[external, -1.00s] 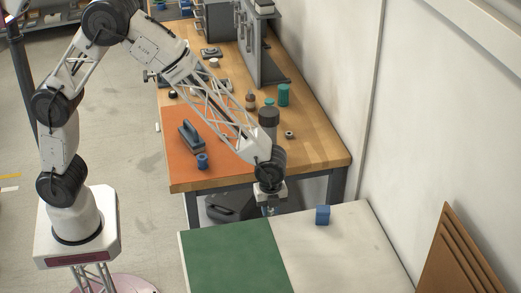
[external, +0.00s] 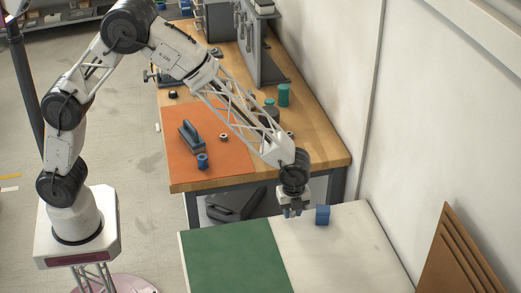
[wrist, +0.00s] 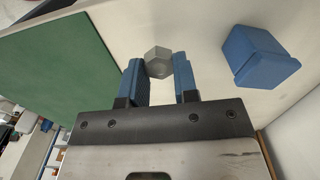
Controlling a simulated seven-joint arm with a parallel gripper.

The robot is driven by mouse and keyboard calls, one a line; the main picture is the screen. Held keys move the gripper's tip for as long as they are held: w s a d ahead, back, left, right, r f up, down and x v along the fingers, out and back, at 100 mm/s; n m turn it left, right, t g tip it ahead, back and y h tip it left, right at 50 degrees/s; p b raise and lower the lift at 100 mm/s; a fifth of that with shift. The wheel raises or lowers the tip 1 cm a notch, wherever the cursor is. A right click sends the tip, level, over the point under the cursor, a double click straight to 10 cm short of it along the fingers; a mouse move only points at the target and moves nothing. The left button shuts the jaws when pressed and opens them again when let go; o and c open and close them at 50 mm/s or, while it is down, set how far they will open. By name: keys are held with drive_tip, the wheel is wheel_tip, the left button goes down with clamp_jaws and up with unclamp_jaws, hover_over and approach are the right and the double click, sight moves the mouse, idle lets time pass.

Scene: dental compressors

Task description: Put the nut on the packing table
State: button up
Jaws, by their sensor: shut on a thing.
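My gripper (external: 291,212) is over the near table, just left of a blue block, in the external view. In the wrist view my gripper (wrist: 160,75) has its two blue fingers shut on a grey hexagonal nut (wrist: 158,58), which shows at the fingertips. The nut cannot be made out in the external view. The near table, which looks like the packing table, has a green left part (external: 230,262) and a pale right part (external: 345,250). The gripper holds the nut over the pale part; its height above the surface is hard to tell.
The blue block (external: 322,214) stands on the pale part near the far edge, close to my gripper. Behind is a wooden workbench (external: 325,160) with an orange mat (external: 235,165) and small parts. Brown boards (external: 460,260) lean at the right. The pale part's front is clear.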

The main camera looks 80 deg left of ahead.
sight(292, 213)
drive_tip(key=shift+f, duration=1.75)
drive_tip(key=shift+f, duration=0.15)
drive_tip(key=o, duration=0.9)
wheel_tip(292, 213, up, 12)
drive_tip(key=shift+r, duration=0.15)
